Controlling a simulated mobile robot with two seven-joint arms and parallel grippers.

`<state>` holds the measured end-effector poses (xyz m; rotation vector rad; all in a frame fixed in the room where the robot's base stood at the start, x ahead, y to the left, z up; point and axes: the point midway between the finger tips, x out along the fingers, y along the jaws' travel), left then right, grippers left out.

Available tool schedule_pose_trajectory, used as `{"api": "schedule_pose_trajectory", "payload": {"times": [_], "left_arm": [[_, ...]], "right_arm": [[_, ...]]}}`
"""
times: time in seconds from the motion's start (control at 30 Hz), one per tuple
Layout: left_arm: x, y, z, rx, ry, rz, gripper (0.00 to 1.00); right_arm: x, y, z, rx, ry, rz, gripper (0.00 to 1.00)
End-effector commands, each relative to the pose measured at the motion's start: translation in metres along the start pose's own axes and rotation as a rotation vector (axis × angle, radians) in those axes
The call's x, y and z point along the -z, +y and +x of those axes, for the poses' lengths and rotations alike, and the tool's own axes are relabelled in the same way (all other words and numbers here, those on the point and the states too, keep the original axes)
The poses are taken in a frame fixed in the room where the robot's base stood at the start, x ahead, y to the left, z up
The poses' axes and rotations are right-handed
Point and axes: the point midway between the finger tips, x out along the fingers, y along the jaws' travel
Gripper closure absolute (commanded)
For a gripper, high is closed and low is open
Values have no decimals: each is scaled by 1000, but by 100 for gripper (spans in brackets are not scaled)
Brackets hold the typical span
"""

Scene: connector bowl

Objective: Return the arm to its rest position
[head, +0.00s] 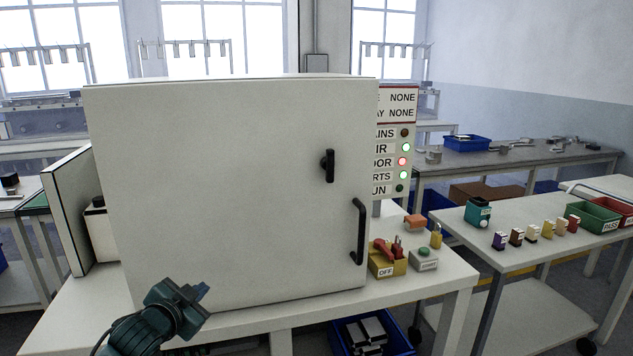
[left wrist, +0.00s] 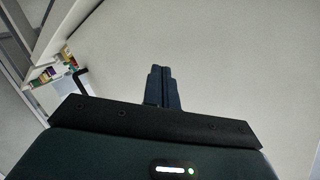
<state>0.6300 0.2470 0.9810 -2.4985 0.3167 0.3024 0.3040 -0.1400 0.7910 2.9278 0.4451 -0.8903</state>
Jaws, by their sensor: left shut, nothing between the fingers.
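My left gripper (head: 200,292) is low in the head view, in front of the lower left part of a large white cabinet door (head: 230,190). In the left wrist view its two dark fingers (left wrist: 160,86) are together, with nothing between them. The pale door surface (left wrist: 230,60) fills most of that view behind the fingers. I cannot tell the exact gap between fingers and door. My right gripper is not in view.
The door has a black latch (head: 328,166) and a black handle (head: 359,231). A yellow switch box (head: 386,262) and a green-button box (head: 423,260) stand on the white bench (head: 440,290). A side table (head: 520,262) holds several small connectors and bins. A blue crate (head: 400,335) is below.

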Motion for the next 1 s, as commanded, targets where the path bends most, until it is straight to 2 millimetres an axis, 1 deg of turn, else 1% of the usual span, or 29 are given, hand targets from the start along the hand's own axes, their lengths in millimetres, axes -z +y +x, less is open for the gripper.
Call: {"api": "schedule_pose_trajectory", "payload": {"times": [0.03,0.17,0.27,0.37,0.4,0.47,0.5,0.53,0.6,0.7,0.9,0.97,1.0], "left_arm": [[-16,15,-7,-19,-15,-8,100],[-49,49,-26,-63,-46,-26,100],[-78,79,-48,-103,-76,-42,100],[-110,113,-79,-148,-113,-62,100],[-122,127,-94,-168,-129,-71,100],[-140,146,-118,-196,-155,-84,100],[-150,158,-134,-213,-169,-92,100],[-157,165,-144,-223,-180,-97,100],[-169,180,-167,-246,-203,-107,100],[-182,196,-197,-275,-230,-120,100],[-200,220,-248,-321,-281,-140,100],[-203,227,-263,-334,-295,-146,100],[-196,232,-258,-319,-285,-188,100]], "right_arm": [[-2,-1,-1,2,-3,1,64],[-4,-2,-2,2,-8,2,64],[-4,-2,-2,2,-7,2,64],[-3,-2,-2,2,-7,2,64],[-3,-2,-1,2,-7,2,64],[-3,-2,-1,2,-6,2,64],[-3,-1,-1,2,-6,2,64],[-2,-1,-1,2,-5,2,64],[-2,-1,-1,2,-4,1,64],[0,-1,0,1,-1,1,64],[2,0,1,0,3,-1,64],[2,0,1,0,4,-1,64],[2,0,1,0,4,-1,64]]}}
